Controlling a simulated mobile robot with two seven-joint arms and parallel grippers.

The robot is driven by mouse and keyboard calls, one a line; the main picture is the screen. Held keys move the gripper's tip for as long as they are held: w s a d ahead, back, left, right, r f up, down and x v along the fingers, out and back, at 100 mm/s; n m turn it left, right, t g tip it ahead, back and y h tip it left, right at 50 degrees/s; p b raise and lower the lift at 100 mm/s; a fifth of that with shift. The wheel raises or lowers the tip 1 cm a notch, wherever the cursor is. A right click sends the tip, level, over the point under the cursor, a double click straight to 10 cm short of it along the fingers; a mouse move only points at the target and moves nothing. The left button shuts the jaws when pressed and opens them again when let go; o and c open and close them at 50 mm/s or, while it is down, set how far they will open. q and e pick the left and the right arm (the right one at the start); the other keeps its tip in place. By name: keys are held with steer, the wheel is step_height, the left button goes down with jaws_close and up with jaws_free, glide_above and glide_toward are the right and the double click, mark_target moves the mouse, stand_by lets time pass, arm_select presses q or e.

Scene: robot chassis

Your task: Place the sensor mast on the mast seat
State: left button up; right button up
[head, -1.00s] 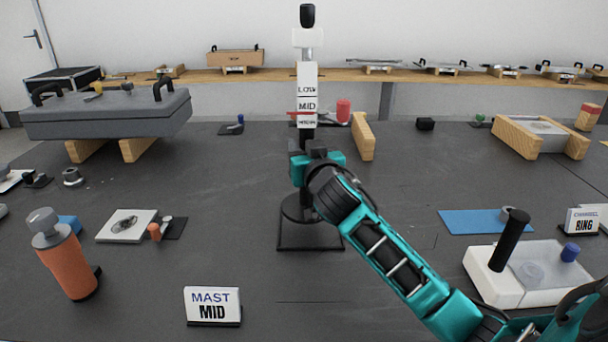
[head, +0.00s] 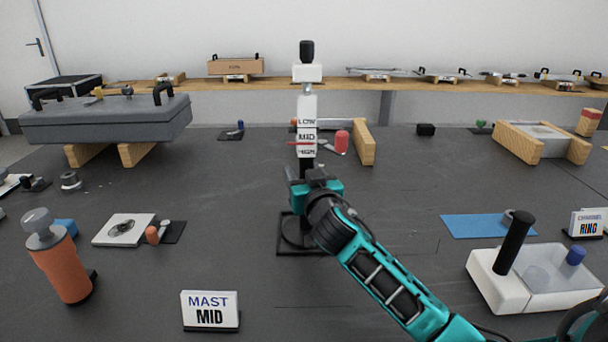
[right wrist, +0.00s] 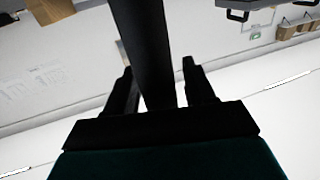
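The sensor mast (head: 306,108) stands about upright in the middle of the head view. It has a black cap, a white head block and a white sleeve marked LOW, MID and a third word, with a red line below MID. My right gripper (head: 312,180) is at its dark lower post. My left gripper is out of view.
A MAST MID sign (head: 210,310) and an orange cylinder (head: 64,265) stand front left. A white tray (head: 540,278) with a black handle and a blue mat (head: 485,226) lie right. A grey chassis block (head: 105,118) rests on wooden supports back left. A wooden block (head: 363,142) stands behind the mast.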

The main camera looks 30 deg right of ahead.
steer(key=shift+o, duration=0.4)
steer(key=v, duration=1.2)
steer(key=shift+r+p, duration=0.2)
steer(key=shift+p, duration=0.1)
